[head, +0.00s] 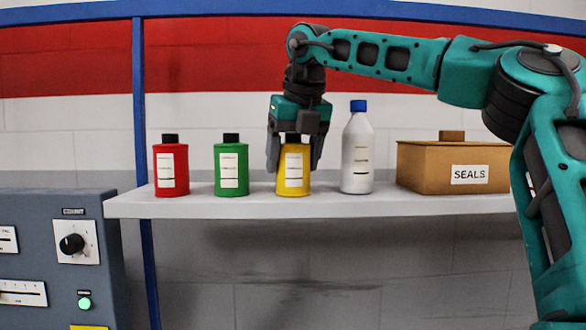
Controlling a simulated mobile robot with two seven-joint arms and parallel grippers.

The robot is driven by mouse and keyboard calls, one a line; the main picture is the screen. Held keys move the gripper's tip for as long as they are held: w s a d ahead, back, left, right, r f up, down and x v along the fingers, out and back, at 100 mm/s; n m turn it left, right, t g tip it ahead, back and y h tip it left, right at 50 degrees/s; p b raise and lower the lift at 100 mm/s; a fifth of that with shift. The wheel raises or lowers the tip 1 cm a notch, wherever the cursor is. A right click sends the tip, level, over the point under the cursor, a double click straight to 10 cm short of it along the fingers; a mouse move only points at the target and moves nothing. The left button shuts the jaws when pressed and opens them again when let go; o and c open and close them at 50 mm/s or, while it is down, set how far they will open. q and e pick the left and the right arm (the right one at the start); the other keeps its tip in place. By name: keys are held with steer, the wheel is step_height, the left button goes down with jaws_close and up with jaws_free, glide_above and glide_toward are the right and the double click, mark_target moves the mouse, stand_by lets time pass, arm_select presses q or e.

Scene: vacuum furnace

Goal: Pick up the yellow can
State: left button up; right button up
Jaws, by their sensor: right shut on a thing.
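The yellow can (293,182) stands upright on the shelf, with a white label on its front and a dark cap partly hidden by the fingers. My right gripper (294,150) points straight down over it, its two fingers on either side of the can's upper part. It is shut on the can. The can's base appears level with the other cans, so I cannot tell any gap beneath it. My left gripper is not in view.
On the white shelf (330,206), a red can (182,179) and a green can (243,183) stand left. A white bottle (357,135) with a blue cap and a brown SEALS box (425,170) stand right. A control panel (40,260) is lower left. A blue post (139,110) rises behind.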

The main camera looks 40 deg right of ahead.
steer(key=c, duration=0.4)
steer(key=shift+r, duration=0.2)
steer(key=shift+c, duration=0.2)
step_height(320, 180, up, 8)
steer(key=shift+w+a+r, duration=0.1)
steer(key=shift+a+r, duration=0.05)
steer(key=shift+r, duration=0.55)
